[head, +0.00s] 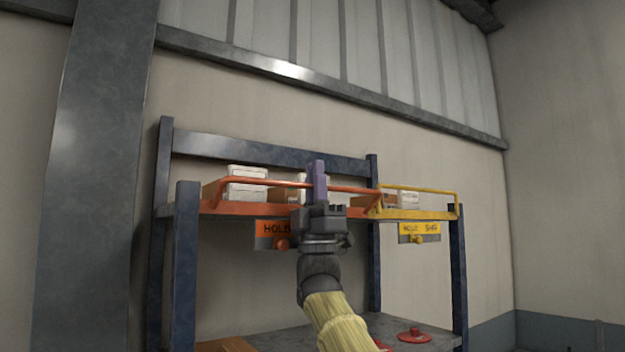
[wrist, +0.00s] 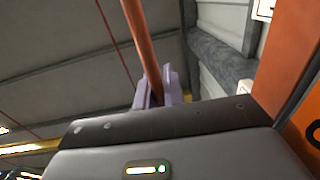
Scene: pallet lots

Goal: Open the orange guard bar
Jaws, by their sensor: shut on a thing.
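The orange guard bar (head: 265,183) runs along the front of the left bay of the upper shelf, above an orange shelf edge. In the wrist view the orange bar (wrist: 142,45) passes down between my purple fingers. My gripper (head: 317,180) is shut on the bar, right of its middle. The fingers also show in the wrist view (wrist: 157,92). The bar stands in front of the boxes, across the bay. An orange sign (head: 273,229) hangs below the shelf edge, partly hidden by my wrist.
A yellow guard bar (head: 425,189) and yellow sign (head: 419,228) mark the right bay. White boxes (head: 247,184) and brown boxes stand on the shelf. Blue rack posts (head: 185,265) flank it. A red disc-shaped object (head: 414,336) lies on the lower shelf. A grey column (head: 95,170) stands left.

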